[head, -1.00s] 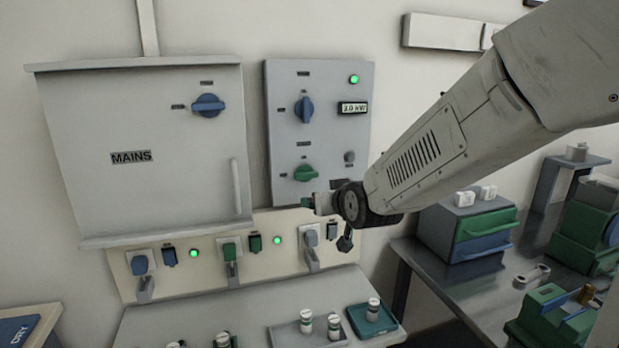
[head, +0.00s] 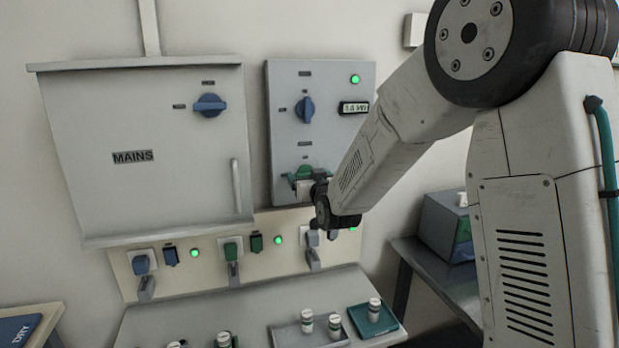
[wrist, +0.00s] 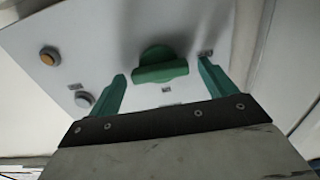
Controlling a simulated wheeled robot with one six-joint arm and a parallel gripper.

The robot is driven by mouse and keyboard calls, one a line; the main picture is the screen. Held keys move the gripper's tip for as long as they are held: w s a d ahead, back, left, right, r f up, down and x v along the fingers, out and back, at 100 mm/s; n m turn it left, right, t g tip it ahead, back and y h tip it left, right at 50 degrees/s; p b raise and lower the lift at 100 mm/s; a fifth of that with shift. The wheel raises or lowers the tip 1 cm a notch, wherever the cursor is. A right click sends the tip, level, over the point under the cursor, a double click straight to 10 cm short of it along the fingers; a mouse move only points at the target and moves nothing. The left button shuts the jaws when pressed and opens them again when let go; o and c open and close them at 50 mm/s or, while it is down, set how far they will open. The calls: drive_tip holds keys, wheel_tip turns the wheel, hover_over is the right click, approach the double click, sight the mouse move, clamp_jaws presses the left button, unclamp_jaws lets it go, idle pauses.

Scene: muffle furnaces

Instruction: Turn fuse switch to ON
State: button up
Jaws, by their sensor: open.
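A green rotary knob (wrist: 158,67) is on the lower part of the grey control panel (head: 340,148). In the wrist view its bar handle lies nearly level between my gripper's two green fingers (wrist: 162,76). The fingers are open, one on each side, with a gap to the knob. In the head view my gripper (head: 306,174) is in front of the knob and largely hides it. A blue rotary knob (head: 305,109) sits higher on the panel with its handle roughly upright. The small labels cannot be read, so I cannot tell which knob is the fuse switch.
The MAINS cabinet (head: 132,157) with its own blue knob (head: 209,105) is at the left. A lit display (head: 354,108) and green lamp (head: 355,79) are on the panel. A socket strip (head: 208,261) and a bench with small jars (head: 307,321) lie below.

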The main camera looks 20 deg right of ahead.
drive_tip(key=shift+w, duration=0.15)
drive_tip(key=c, duration=1)
drive_tip(key=shift+m, duration=0.4)
drive_tip(key=shift+d+f+m, duration=0.1)
drive_tip(key=shift+m, duration=4.15)
drive_tip(key=shift+d+f+m, duration=0.1)
drive_tip(key=shift+m, duration=4.15)
